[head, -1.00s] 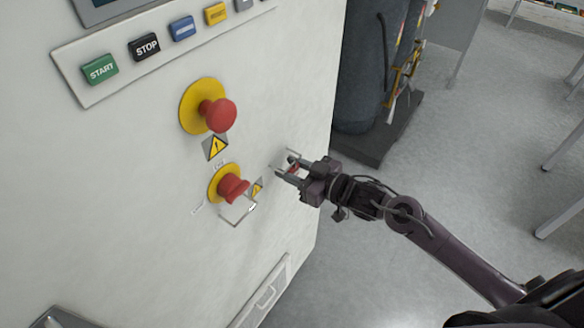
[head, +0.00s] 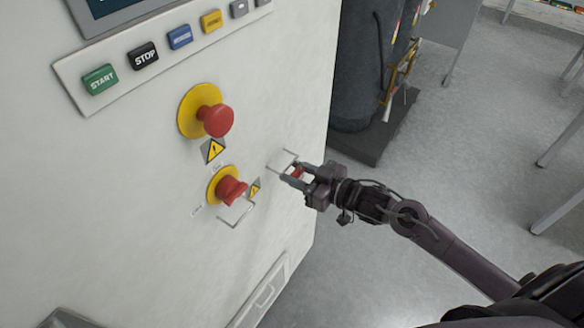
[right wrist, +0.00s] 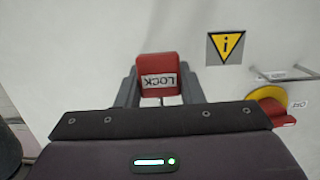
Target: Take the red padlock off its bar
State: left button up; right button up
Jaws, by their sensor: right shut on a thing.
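The small red padlock (head: 298,172) is between the fingers of my right gripper (head: 294,179), which is shut on it. In the right wrist view the padlock (right wrist: 158,64) faces the camera, with a white LOCK label upside down. A thin metal bar (head: 276,160) stands out from the white panel just left of the padlock. The padlock appears at the outer side of this bar. I cannot tell whether its shackle is still around the bar. The shackle is hidden in the right wrist view. My left gripper is not in view.
The white machine front (head: 130,180) carries an upper red button (head: 216,120), a lower red knob (head: 231,190) and a second wire bar (head: 238,218) beside that knob. A dark cylinder (head: 362,70) stands behind. The floor to the right is open.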

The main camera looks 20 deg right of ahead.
jog(key=shift+f+p+v, duration=0.2)
jog(key=shift+p+v, duration=0.8)
jog(key=shift+v, duration=0.7)
jog(key=shift+f+p+v, duration=0.2)
jog(key=shift+p+v, duration=0.75)
jog(key=shift+v, duration=0.7)
jog(key=shift+f+p+v, duration=0.1)
jog(key=shift+p+v, duration=0.05)
jog(key=shift+v, duration=0.65)
jog(key=shift+f+p+v, duration=0.15)
jog(key=shift+v, duration=0.6)
jog(key=shift+s, duration=0.1)
jog(key=shift+f, duration=0.15)
jog(key=s+a+f+m+t+h+b, duration=0.3)
jog(key=m+h+b, duration=0.4)
jog(key=h+b, duration=0.3)
jog(key=s+f+b, duration=0.1)
jog(key=s+b, duration=0.1)
jog(key=b, duration=0.2)
jog(key=shift+f+m, duration=0.3)
